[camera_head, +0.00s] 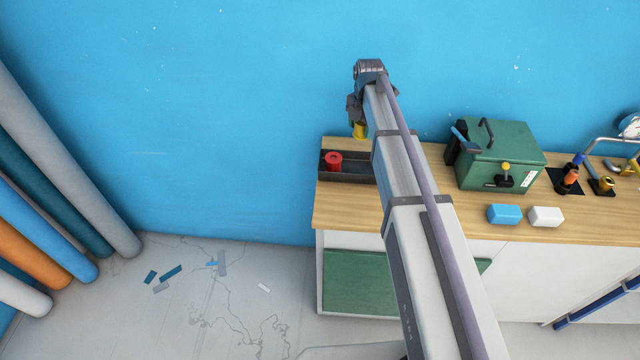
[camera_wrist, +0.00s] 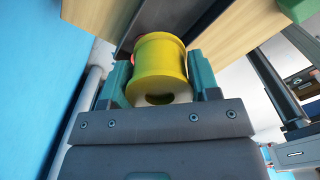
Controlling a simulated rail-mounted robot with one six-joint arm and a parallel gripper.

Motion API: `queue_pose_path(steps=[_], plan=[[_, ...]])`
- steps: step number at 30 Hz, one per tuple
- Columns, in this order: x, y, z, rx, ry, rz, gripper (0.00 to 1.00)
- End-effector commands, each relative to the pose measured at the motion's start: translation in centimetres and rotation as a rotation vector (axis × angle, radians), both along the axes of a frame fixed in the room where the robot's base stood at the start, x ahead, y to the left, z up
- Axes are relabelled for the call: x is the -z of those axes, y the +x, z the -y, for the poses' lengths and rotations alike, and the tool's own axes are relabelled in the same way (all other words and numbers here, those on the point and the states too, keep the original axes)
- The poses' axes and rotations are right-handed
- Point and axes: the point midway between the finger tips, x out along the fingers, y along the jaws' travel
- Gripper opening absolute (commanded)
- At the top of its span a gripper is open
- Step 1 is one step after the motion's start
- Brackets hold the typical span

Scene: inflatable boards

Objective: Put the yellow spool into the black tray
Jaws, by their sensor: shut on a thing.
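The yellow spool (camera_wrist: 160,62) sits between the two fingers of my gripper (camera_wrist: 158,82), which is shut on it. In the head view the yellow spool (camera_head: 360,130) shows below my gripper (camera_head: 357,118), held above the counter at its left end. The black tray (camera_head: 352,178) lies on the left end of the wooden counter, under and a little in front of the spool. A red spool (camera_head: 334,162) stands in the left part of the tray. My arm hides the tray's right end.
A green box (camera_head: 497,160) stands on the counter right of my arm. A blue block (camera_head: 504,214) and a white block (camera_head: 546,216) lie in front of it. The blue wall (camera_head: 230,90) is close behind the counter. Rolls (camera_head: 60,150) lean at the far left.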

Motion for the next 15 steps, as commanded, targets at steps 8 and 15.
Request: queue_pose_path(steps=[8,15], plan=[[3.3,-2.1,0.0,0.035,0.0,0.0,0.3],[8.6,-2.0,0.0,0.034,0.0,0.0,0.3]])
